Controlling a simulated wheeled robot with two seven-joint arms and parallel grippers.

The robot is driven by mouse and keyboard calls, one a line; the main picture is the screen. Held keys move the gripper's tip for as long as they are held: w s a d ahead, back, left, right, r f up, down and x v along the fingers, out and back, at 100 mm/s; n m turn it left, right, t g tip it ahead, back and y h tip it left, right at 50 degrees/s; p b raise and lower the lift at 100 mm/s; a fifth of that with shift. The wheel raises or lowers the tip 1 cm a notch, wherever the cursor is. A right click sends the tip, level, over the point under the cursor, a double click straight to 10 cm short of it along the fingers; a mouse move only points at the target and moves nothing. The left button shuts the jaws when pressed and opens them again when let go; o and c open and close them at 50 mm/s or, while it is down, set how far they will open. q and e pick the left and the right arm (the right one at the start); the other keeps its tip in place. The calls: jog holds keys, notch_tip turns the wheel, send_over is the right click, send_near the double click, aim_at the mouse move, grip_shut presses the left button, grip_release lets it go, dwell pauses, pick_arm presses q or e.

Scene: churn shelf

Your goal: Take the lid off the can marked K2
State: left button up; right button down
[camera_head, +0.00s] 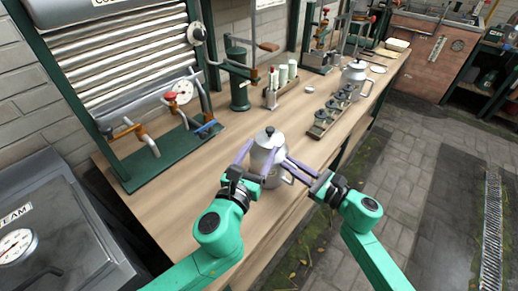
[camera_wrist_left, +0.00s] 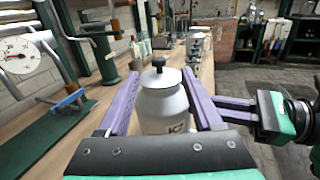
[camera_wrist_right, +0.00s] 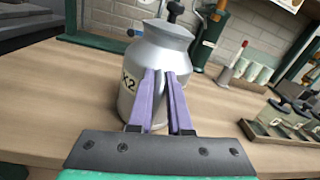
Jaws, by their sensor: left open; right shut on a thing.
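The can marked K2 (camera_head: 265,163) is a grey metal can standing upright on the bench; its K2 label shows in the right wrist view (camera_wrist_right: 129,82). Its lid (camera_head: 269,138), with a black knob, sits on its mouth; it also shows in the left wrist view (camera_wrist_left: 160,78). My left gripper (camera_wrist_left: 162,80) is open, its purple fingers on either side of the can's upper part, below the knob. My right gripper (camera_wrist_right: 164,75) is shut at the can's side, apparently on its handle; the fingers hide the gripped part.
A gauge on a green base (camera_head: 165,155) is at left. Bare bench (camera_head: 175,205) lies left of the can.

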aim_at(271, 127)
pick_arm(q)
jog(key=x, duration=1.2)
jog(key=shift+a+f, duration=0.1)
jog(key=shift+a, duration=0.05)
grip_shut()
jog(key=shift+r, duration=1.15)
jog(key=shift+r, duration=2)
pick_arm(e)
jog(key=c, duration=0.8)
grip_release()
